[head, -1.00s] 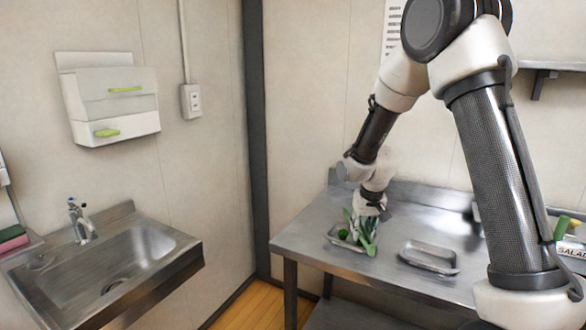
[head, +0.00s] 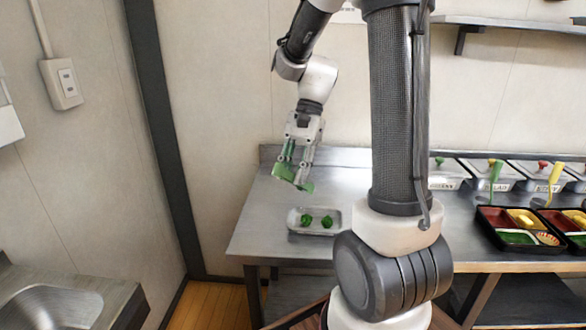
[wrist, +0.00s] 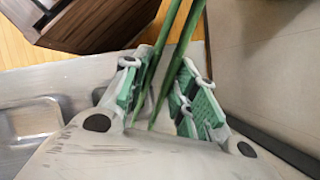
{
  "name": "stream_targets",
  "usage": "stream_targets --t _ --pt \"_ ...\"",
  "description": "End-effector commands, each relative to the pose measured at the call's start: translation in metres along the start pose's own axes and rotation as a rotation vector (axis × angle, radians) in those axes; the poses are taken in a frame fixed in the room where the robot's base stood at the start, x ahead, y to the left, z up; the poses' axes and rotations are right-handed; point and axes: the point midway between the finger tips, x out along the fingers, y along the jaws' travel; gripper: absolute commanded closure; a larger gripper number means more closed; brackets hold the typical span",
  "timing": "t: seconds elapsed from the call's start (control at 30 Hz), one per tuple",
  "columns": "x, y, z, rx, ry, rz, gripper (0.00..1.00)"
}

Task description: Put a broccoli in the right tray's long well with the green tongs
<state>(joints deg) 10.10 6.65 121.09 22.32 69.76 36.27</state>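In the head view my gripper (head: 293,178) is raised above the back left of the steel table, pointing down. It is shut on the green tongs (head: 304,186), whose two long green arms (wrist: 176,50) run between its green finger pads in the wrist view. Whether the tongs grip anything I cannot tell. Two broccoli pieces, one on the left (head: 305,220) and one on the right (head: 326,221), lie in a small steel tray below the gripper. The right bento tray (head: 541,208) is black and cut off by the picture edge; its long well is not clearly visible.
The left bento tray (head: 481,222) stands beside it, with red, yellow and green contents. Several labelled steel bins (head: 443,181) with coloured handles stand along the back. My arm hides the table's middle (head: 350,160). A steel sink (head: 60,300) is at lower left.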

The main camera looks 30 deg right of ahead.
Motion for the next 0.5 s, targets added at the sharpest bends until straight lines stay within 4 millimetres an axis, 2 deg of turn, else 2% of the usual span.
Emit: stream_targets --t 0.03,0.17,0.5 --pt "-0.004 0.004 0.007 0.022 -0.02 -0.014 0.75" --pt "-0.005 0.007 0.015 0.047 -0.048 -0.026 0.75" --pt "0.02 0.009 0.003 0.046 -0.048 -0.023 0.75"
